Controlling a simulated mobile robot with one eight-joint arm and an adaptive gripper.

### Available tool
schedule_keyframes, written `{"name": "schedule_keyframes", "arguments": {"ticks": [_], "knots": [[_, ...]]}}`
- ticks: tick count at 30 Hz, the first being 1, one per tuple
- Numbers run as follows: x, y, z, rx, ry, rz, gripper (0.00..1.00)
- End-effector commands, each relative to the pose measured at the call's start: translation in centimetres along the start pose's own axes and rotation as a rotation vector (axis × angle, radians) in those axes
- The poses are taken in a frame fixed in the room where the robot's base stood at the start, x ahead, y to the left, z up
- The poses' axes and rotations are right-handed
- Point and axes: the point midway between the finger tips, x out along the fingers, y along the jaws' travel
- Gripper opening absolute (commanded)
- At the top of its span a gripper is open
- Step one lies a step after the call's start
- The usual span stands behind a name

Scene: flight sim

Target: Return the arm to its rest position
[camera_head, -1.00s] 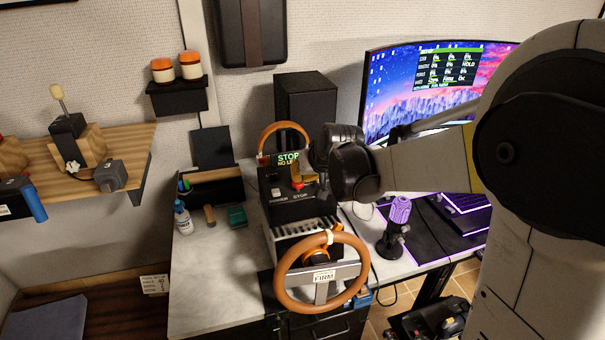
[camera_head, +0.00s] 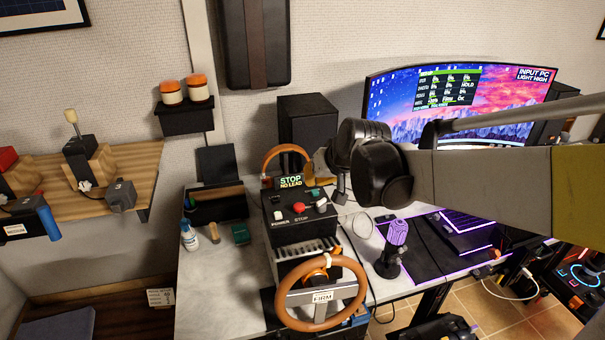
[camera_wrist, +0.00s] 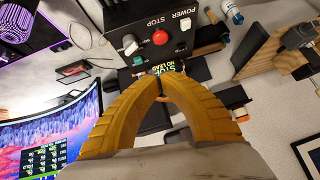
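My arm (camera_head: 480,175) reaches in from the right edge of the head view, and its dark wrist (camera_head: 375,165) is in front of the monitor and desk. My gripper (camera_wrist: 160,82) shows two yellow fingers in the wrist view, with their tips together and nothing visible between them. In the head view the fingers are mostly hidden behind the wrist. The gripper is near the black control box (camera_head: 288,222), which has a red button (camera_head: 298,208) and a small STOP NO LEAD display (camera_head: 290,182). I see no contact with the box.
A brown steering wheel (camera_head: 320,292) stands at the desk front. The curved monitor (camera_head: 490,90) is behind my arm. A wooden shelf (camera_head: 140,170) with levers is on the left wall.

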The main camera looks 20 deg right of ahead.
Motion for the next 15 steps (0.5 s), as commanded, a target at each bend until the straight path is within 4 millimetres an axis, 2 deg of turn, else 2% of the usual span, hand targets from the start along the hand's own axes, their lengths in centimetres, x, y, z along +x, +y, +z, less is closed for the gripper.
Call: {"name": "schedule_keyframes", "arguments": {"ticks": [4,15], "knots": [[-0.99,-0.01,0.01,0.0,0.0,0.0,0.0],[-1.16,-0.04,0.2,0.0,-0.001,0.0,0.0]]}}
